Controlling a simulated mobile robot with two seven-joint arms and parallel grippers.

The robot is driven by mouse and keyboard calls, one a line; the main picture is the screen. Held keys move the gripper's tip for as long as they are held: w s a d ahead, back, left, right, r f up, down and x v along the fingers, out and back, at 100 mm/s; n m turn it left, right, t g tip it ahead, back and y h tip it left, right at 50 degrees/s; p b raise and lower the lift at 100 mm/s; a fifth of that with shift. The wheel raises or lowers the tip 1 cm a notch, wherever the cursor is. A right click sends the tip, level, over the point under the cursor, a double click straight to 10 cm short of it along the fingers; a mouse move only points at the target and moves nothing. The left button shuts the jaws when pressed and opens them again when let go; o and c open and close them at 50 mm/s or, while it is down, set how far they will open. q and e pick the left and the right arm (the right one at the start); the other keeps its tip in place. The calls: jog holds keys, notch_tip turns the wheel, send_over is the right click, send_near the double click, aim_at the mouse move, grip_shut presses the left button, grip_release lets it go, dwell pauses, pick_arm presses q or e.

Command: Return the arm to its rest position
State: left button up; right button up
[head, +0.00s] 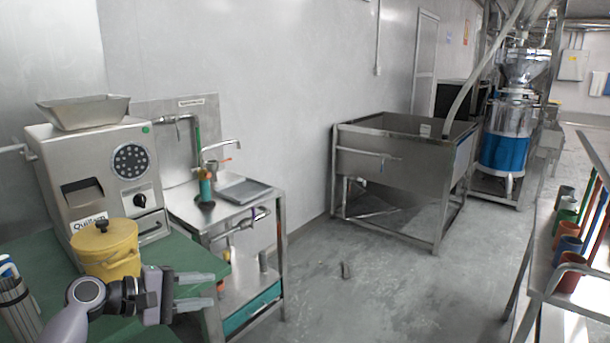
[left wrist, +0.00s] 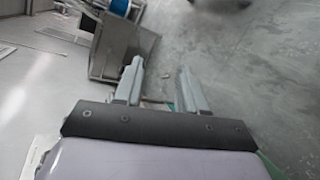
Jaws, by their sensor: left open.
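My left gripper (head: 196,290) reaches in at the lower left of the head view, in front of the yellow lidded pot (head: 106,248) on the green table. Its two fingers are apart with nothing between them. In the left wrist view the open fingers (left wrist: 160,90) point out over the grey floor. The bean grinder (head: 98,180), a steel box with a hopper on top and a dial, stands behind the pot. My right gripper is not in view.
A steel side table (head: 222,205) with a tap and a teal drawer adjoins the green table (head: 40,262). A large steel sink (head: 395,160) stands further back. A rack with several coloured cups (head: 567,245) is at the right. The floor (head: 400,290) between is mostly clear.

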pick_arm(q)
jog(key=w+a+f+m+t+y, duration=0.1)
jog(key=w+a+m+t+y, duration=0.4)
jog(key=a+y, duration=0.4)
jog(key=w+a+r+m+t+y, duration=0.4)
jog(key=a+r+m+t, duration=0.1)
jog(key=a+r+m, duration=0.3)
jog(key=s+d+f+g+h, duration=0.1)
jog(key=s+d+f, duration=0.2)
jog(key=s+f, duration=0.3)
jog(key=s+d+f+m+g, duration=0.1)
jog(key=s+d+f+g, duration=0.2)
jog(key=f, duration=0.5)
jog(key=s+d+f+h, duration=0.1)
jog(key=s+d+f, duration=0.3)
jog(key=s+f, duration=0.25)
jog(key=s+d+f+g, duration=0.1)
jog(key=s+d+f, duration=0.1)
jog(key=s, duration=0.5)
jog(key=s+d+f+g+h, duration=0.1)
jog(key=s+d+f, duration=0.2)
jog(key=s+f, duration=0.2)
jog(key=s+d+f+g, duration=0.1)
jog(key=s+d+f, duration=0.1)
jog(key=s, duration=0.9)
jog(key=shift+d+f+n+g+h, duration=0.15)
jog(key=shift+f+n+g+h, duration=0.15)
jog(key=shift+f, duration=0.4)
